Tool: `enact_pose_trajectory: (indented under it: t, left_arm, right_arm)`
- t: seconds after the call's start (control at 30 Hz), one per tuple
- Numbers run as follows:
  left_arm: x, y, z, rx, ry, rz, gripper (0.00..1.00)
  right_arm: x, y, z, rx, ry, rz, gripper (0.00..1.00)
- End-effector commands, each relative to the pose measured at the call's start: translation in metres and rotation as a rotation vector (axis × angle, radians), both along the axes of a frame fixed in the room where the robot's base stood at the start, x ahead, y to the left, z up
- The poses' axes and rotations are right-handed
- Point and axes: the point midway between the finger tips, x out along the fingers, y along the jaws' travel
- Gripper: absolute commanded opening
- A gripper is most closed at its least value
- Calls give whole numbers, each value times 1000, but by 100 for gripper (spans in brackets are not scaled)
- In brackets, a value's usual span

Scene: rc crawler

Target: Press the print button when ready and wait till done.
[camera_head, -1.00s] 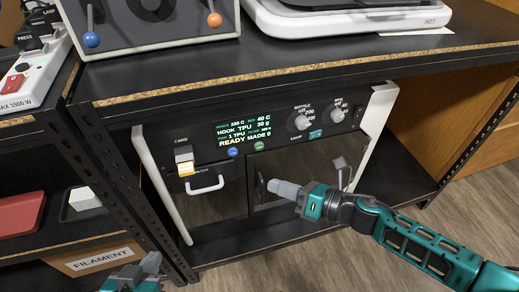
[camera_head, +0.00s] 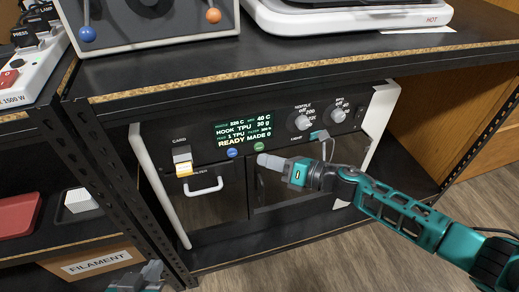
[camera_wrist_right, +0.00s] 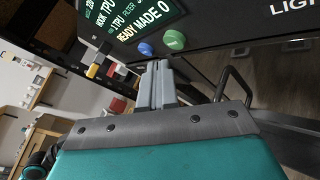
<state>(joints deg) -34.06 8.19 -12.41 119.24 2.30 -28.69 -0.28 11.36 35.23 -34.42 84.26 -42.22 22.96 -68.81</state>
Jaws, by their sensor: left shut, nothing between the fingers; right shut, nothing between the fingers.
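The printer (camera_head: 245,120) sits on the shelf under the bench top, with a dark front panel. Its lit screen (camera_head: 242,127) reads HOOK TPU, READY, MADE 0. Below the screen are a blue button (camera_head: 233,152) and a green button (camera_head: 259,146); both also show in the right wrist view, the blue button (camera_wrist_right: 145,48) left of the green button (camera_wrist_right: 174,40). My right gripper (camera_head: 262,159) is shut and empty, its tips just below the green button; I cannot tell whether they touch anything. My left gripper (camera_head: 150,272) is low at the bottom edge, shut and empty.
A card (camera_head: 185,170) sits in the slot at the printer's left. A drawer handle (camera_head: 205,187) sticks out below it. Knobs (camera_head: 304,122) are at the panel's right. The bench edge (camera_head: 290,70) overhangs the printer. A FILAMENT box (camera_head: 95,262) is at lower left.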

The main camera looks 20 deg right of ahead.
Motion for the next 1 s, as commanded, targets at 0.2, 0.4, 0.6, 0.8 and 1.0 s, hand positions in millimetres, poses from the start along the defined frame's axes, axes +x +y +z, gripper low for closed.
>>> enact_pose_trajectory:
  t: [0.2,0.4,0.6,0.8,1.0]
  left_arm:
    - [3,-2,4,-5,-10,-1,0]
    - [6,-2,8,-6,-21,-2,0]
    - [6,-2,8,-4,-20,-4,0]
    - [5,-1,5,1,-15,-6,0]
    - [4,-1,2,2,-10,-7,0]
  right_arm:
    - [6,0,0,0,1,0,0]
    - [5,0,0,0,1,0,0]
    - [5,0,0,-1,1,1,0]
    - [5,0,0,-1,1,1,0]
    - [5,0,0,-1,1,1,0]
